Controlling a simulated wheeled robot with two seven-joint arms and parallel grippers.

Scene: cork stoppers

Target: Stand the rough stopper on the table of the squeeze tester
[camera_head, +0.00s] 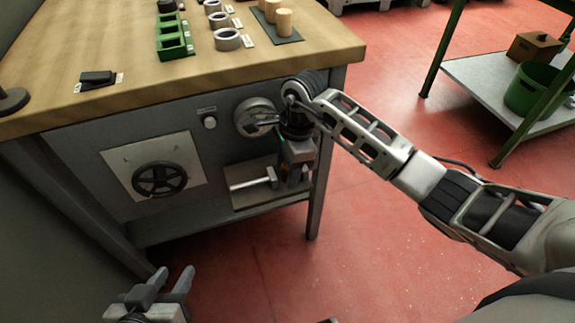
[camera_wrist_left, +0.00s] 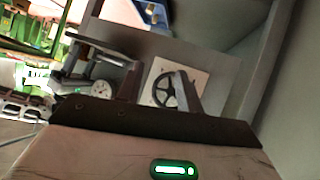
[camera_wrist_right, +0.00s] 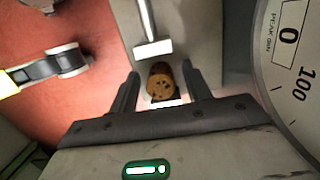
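The rough stopper (camera_wrist_right: 160,84), brown with dark pits, shows in the right wrist view between the fingers of my right gripper (camera_wrist_right: 161,72). The fingers are apart, with a gap on each side of the stopper. It appears to stand on the pale table (camera_head: 244,198) of the squeeze tester, facing the T-shaped pressing rod (camera_wrist_right: 153,46); its base contact is hard to see. In the head view my right gripper (camera_head: 294,174) is at the table's right end and largely hides the stopper. My left gripper (camera_head: 166,280) is open and empty, low in front of the bench.
The tester's handwheel (camera_head: 160,179) and round dial (camera_head: 253,117) are on the bench front. On the wooden top (camera_head: 130,50) are a green tray (camera_head: 172,38), metal rings (camera_head: 227,39) and pale corks (camera_head: 284,22). A shelf with a green bin (camera_head: 527,90) stands right, across open red floor.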

